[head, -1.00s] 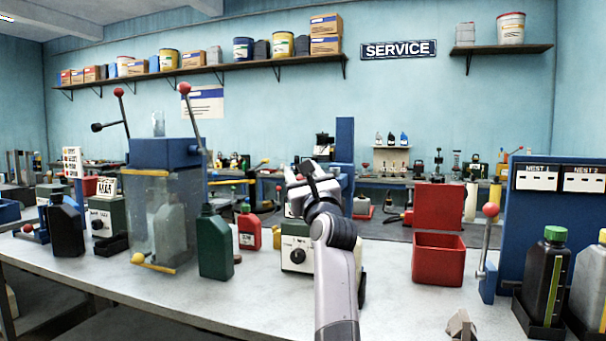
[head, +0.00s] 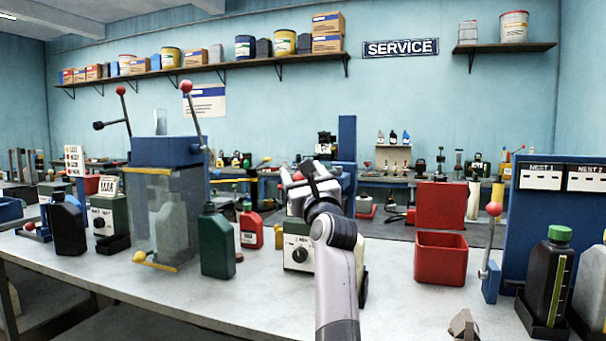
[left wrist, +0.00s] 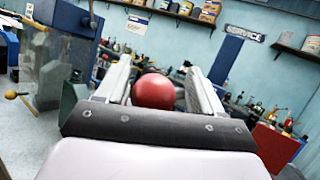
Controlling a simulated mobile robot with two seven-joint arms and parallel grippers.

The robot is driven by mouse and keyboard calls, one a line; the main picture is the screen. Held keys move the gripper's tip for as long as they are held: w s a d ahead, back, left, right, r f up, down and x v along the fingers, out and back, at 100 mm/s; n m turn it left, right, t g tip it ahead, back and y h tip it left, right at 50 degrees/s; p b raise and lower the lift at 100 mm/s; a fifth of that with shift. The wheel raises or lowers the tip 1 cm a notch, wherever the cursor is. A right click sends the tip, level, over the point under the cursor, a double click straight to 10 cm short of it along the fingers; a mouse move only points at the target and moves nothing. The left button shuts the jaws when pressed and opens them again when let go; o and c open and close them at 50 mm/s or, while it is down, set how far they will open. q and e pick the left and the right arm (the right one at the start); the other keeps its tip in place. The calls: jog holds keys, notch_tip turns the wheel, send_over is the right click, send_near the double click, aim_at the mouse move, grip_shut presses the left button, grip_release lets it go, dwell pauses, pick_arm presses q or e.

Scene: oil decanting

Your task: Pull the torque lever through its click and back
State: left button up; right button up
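In the left wrist view a red ball knob (left wrist: 154,92) sits between the two fingers of that gripper (left wrist: 157,75). The fingers stand apart on either side of the knob, with a small gap at the right; contact is not clear.
A green bottle (head: 217,243) and a clear-fronted blue press (head: 165,152) stand to the left. An open red box (head: 441,262) and another red-knobbed lever (head: 493,210) are at the right, beside the nest panel (head: 530,215). Bare bench lies between the box and my arm.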

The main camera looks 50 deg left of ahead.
pick_arm(q)
jog(key=shift+w+f, duration=0.1)
jog(key=shift+f, duration=0.15)
jog(key=shift+s+d+f+p, duration=0.2)
jog(key=shift+s+d+f, duration=0.05)
jog(key=shift+s, duration=0.3)
jog(key=shift+s+d+f+p, duration=0.2)
jog(key=shift+s+d+f, duration=0.05)
jog(key=shift+s, duration=0.25)
jog(key=s, duration=0.1)
jog(key=s+d+f, duration=0.1)
jog(key=s, duration=0.1)
jog(key=s+d+p, duration=0.1)
jog(key=s, duration=0.1)
jog(key=shift+f, duration=0.35)
pick_arm(e)
jog(key=shift+r, duration=0.95)
jog(key=shift+r, duration=0.1)
pick_arm(q)
jog(key=shift+d, duration=0.1)
pick_arm(e)
jog(key=shift+w, duration=0.1)
pick_arm(q)
jog(key=b+v, duration=0.3)
jog(key=v, duration=0.4)
pick_arm(e)
jog(key=shift+a+f, duration=0.15)
jog(key=shift+f, duration=0.55)
jog(key=shift+a+f, duration=0.15)
jog(key=shift+f, duration=0.5)
